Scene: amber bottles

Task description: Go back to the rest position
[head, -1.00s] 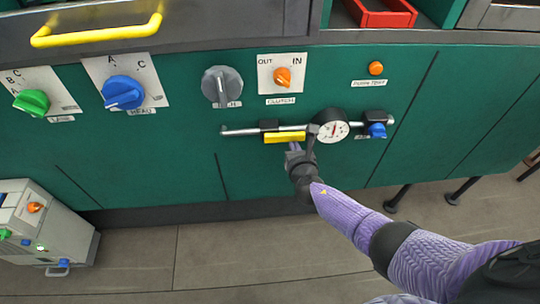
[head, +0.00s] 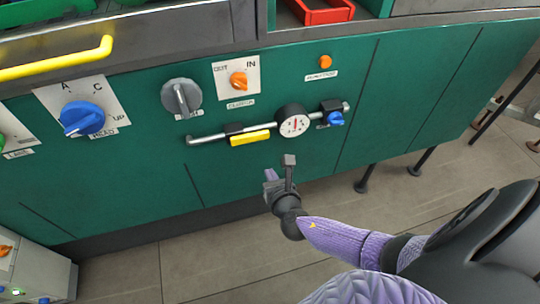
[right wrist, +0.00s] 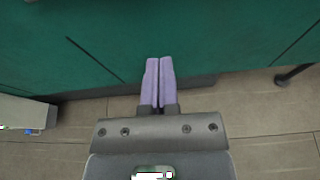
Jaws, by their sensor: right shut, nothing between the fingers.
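My right gripper (head: 270,175) is below the metal rail on the green panel, apart from it, in the head view. In the right wrist view its two purple fingers (right wrist: 158,82) lie side by side, shut with nothing between them. Behind them that view shows the plain green panel and the floor. My left gripper is not in view.
The green panel (head: 110,190) carries a rail (head: 208,138) with a yellow block (head: 250,138) and a round gauge (head: 293,121). Above are a grey knob (head: 181,97), an orange clutch knob (head: 239,81) and a blue knob (head: 82,118). A red tray (head: 325,11) sits on top. Open floor (head: 440,220) lies right.

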